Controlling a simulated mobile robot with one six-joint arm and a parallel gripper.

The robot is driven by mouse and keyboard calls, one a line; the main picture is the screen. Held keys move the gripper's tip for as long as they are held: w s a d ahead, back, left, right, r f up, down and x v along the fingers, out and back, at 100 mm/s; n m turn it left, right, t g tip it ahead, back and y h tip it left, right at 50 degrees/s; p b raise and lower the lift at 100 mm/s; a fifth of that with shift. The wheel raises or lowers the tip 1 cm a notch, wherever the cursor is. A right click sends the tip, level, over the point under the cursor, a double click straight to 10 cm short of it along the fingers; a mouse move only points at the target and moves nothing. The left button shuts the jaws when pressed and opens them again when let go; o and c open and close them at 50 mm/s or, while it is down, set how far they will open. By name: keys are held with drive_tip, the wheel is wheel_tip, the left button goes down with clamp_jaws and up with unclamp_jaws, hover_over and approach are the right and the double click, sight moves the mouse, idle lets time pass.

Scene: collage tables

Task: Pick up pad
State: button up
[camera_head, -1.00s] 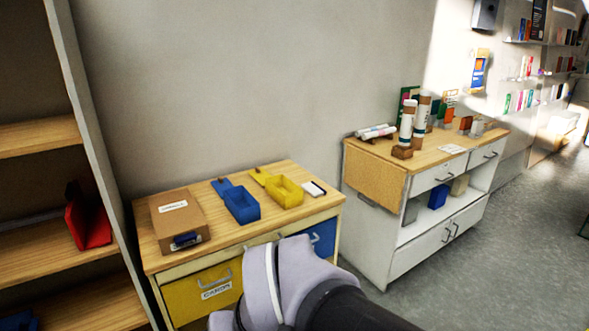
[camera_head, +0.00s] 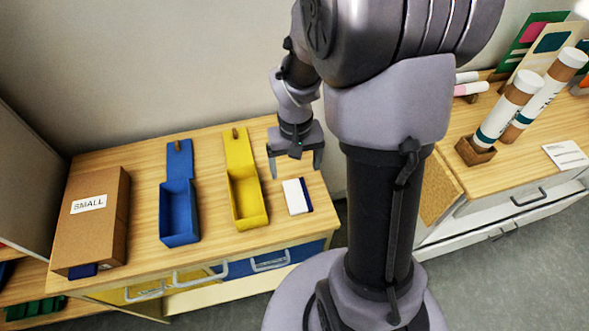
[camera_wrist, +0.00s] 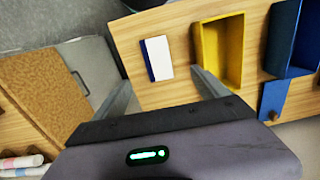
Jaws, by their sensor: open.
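The pad (camera_head: 294,197) is a small white block with a dark blue edge. It lies flat on the wooden table top (camera_head: 140,229), near its right end, to the right of the yellow box. It also shows in the wrist view (camera_wrist: 159,57), beyond my fingertips. My gripper (camera_head: 296,168) is open and empty above the table, just behind the pad in the head view and apart from it. In the wrist view its two fingers (camera_wrist: 162,82) stand wide apart, with bare wood between them.
A yellow open box (camera_head: 247,213) stands close left of the pad, with a blue open box (camera_head: 179,229) farther left. A brown carton labelled SMALL (camera_head: 90,232) sits at the left end. A second table with white tubes (camera_head: 509,107) stands at right.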

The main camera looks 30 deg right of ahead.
drive_tip(key=b, duration=0.3)
hover_over(297, 196)
drive_tip(key=f, duration=0.6)
drive_tip(key=a+f, duration=0.1)
drive_tip(key=f, duration=0.2)
drive_tip(key=f+b, duration=0.1)
drive_tip(key=f, duration=0.1)
drive_tip(key=d+f+b, duration=0.1)
drive_tip(key=f, duration=0.2)
drive_tip(key=shift+r, duration=0.1)
drive_tip(key=shift+c, duration=0.5)
drive_tip(key=c, duration=1.4)
